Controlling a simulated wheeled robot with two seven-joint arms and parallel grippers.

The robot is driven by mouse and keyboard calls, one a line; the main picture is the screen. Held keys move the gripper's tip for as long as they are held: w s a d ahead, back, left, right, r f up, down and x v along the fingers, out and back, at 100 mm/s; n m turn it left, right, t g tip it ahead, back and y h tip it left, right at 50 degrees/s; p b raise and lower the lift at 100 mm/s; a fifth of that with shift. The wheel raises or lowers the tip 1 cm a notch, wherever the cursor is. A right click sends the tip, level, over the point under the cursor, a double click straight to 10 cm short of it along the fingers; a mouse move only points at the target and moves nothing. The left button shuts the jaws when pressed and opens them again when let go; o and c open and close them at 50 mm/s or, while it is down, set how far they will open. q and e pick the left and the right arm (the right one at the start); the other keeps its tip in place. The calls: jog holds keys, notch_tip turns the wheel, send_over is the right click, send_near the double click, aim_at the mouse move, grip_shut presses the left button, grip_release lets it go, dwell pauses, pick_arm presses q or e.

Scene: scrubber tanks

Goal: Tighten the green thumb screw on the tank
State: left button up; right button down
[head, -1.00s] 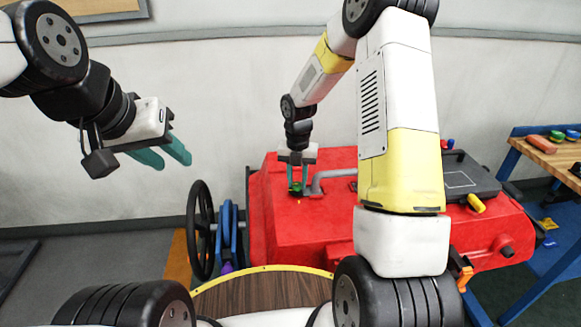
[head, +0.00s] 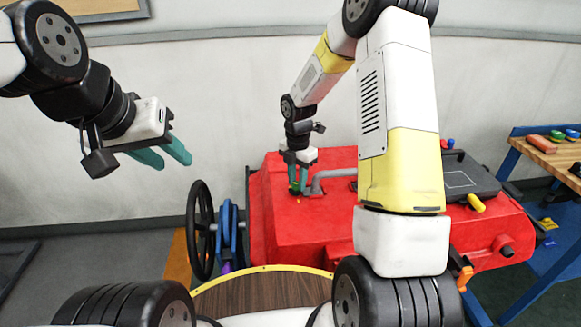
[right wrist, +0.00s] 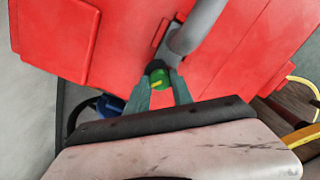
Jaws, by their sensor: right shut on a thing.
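The red tank (head: 315,230) stands in front of me. The green thumb screw sits on its top, beside the grey pipe (head: 330,174); in the right wrist view the screw (right wrist: 159,79) shows green with a yellow mark, between the fingertips. My right gripper (head: 297,188) points down at the tank top and is shut on the screw; its fingers mostly hide the screw in the head view. The right gripper also shows in the right wrist view (right wrist: 161,88). My left gripper (head: 170,156) hangs in the air at the left, away from the tank, its two teal fingers apart and empty.
A black handwheel (head: 201,230) and a blue part (head: 227,235) stand left of the tank. A dark panel (head: 462,174) lies on the tank's right. A workbench (head: 550,150) with small coloured items is at the far right. A wall closes the back.

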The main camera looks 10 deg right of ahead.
jog(key=m, duration=1.1)
jog(key=shift+r+m, duration=0.1)
jog(key=shift+m, duration=0.3)
jog(key=m, duration=0.5)
jog(key=shift+w, duration=0.1)
jog(key=m, duration=0.6)
jog(key=shift+m, duration=0.4)
jog(key=m, duration=0.6)
jog(key=shift+a, duration=0.1)
jog(key=m, duration=0.5)
jog(key=shift+m, duration=0.4)
jog(key=m, duration=0.5)
jog(key=shift+m, duration=0.3)
jog(key=m, duration=0.5)
jog(key=shift+m, duration=0.3)
